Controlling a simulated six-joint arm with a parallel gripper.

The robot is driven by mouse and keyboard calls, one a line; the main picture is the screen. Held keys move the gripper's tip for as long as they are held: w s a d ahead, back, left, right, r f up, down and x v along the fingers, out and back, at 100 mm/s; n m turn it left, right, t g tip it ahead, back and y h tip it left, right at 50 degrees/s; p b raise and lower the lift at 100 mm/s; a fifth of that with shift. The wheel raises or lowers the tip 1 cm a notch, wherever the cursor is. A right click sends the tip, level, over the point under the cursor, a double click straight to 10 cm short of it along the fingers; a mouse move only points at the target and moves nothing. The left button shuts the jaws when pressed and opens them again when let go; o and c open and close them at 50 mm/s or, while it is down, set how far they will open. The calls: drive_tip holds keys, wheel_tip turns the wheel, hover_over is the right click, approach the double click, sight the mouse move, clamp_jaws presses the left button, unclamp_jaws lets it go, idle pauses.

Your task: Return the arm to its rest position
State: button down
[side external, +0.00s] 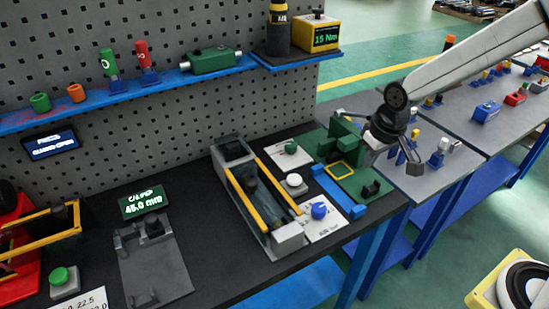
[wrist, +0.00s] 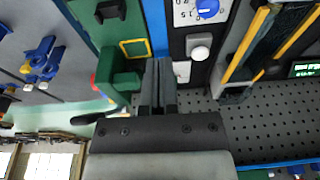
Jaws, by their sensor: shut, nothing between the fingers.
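My gripper (side external: 412,158) is at the end of the white arm that comes in from the upper right. It hangs over the right end of the dark bench, beside the green fixture (side external: 345,142). In the wrist view my gripper (wrist: 158,65) points up the picture with its two dark fingers together and nothing between them. The green fixture with a yellow square frame also shows in the wrist view (wrist: 119,68), left of the fingers. I cannot tell the exact height of the fingers above the bench.
A grey trough with yellow rails (side external: 262,190) stands mid-bench, with a blue knob (side external: 319,210) on a white plate beside it. A pegboard with a blue shelf (side external: 130,92) rises behind. Grey tables (side external: 470,125) with small blue and yellow parts lie to the right.

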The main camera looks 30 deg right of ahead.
drive_tip(key=s+d+f, duration=0.1)
drive_tip(key=s+d, duration=0.1)
drive_tip(key=s, duration=0.7)
drive_tip(key=shift+s+d+f, duration=0.3)
drive_tip(key=shift+s+f, duration=0.05)
drive_tip(key=shift+s, duration=0.05)
drive_tip(key=shift+w, duration=0.1)
wheel_tip(320, 180, up, 3)
drive_tip(key=g, duration=0.1)
hover_over(294, 178)
drive_tip(key=s+d, duration=0.1)
drive_tip(key=shift+s, duration=0.2)
drive_tip(key=shift+f, duration=0.15)
drive_tip(key=f, duration=0.9)
drive_tip(key=w+f, duration=0.1)
drive_tip(key=f, duration=0.3)
drive_tip(key=shift+w+a+f, duration=0.1)
drive_tip(key=shift+a+f, duration=0.2)
drive_tip(key=shift+a, duration=0.05)
